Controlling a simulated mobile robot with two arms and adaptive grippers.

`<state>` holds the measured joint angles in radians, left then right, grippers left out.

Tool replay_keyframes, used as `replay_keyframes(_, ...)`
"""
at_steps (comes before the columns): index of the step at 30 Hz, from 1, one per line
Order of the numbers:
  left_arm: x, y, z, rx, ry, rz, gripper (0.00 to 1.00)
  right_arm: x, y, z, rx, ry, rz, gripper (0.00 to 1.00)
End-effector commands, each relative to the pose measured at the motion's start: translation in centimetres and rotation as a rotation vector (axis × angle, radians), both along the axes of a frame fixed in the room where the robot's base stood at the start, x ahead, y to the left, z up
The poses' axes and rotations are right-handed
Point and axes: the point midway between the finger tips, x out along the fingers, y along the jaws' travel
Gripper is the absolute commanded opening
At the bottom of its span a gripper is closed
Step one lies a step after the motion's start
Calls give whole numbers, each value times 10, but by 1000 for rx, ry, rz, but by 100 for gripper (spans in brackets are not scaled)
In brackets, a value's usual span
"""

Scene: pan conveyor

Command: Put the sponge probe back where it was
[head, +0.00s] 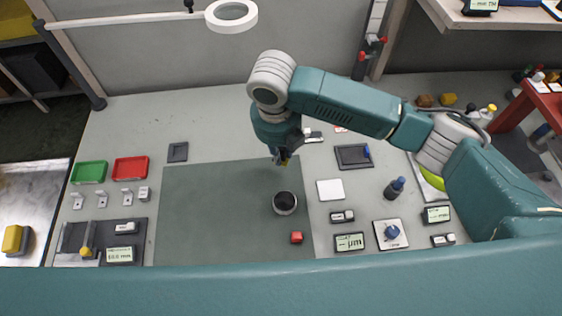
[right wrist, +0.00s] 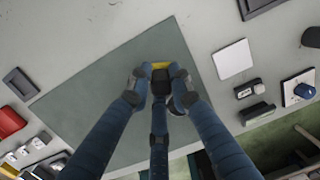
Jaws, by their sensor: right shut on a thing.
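My right gripper (head: 281,158) hangs above the back right part of the green-grey mat (head: 200,215). In the right wrist view, its fingers (right wrist: 160,88) are closed on a dark block with a yellow edge (right wrist: 160,66), which looks like the sponge probe. My left gripper is not in view.
A dark-topped round cup (head: 285,203) and a red cube (head: 297,237) stand on the mat. A white square plate (head: 330,190), a dark tray (head: 354,156) and a blue-capped bottle (head: 394,188) are to the right. Green (head: 89,172) and red (head: 130,169) trays are at left.

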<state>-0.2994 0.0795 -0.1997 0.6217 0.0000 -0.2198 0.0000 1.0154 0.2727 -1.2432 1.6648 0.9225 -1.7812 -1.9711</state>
Motion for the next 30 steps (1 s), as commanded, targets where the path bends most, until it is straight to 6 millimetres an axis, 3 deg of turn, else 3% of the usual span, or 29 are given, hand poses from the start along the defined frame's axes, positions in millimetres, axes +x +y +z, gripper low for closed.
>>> replay_keyframes(15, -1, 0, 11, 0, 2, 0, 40, 0, 0, -61, -1, 0, 0, 0)
replay_keyframes(27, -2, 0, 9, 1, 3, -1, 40, 0, 0, -68, 0, -2, 0, 0)
replay_keyframes(28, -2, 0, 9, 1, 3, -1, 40, 0, 0, -68, 0, -2, 0, 21)
replay_keyframes(30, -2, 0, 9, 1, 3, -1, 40, 0, 0, -68, 0, -2, 0, 35)
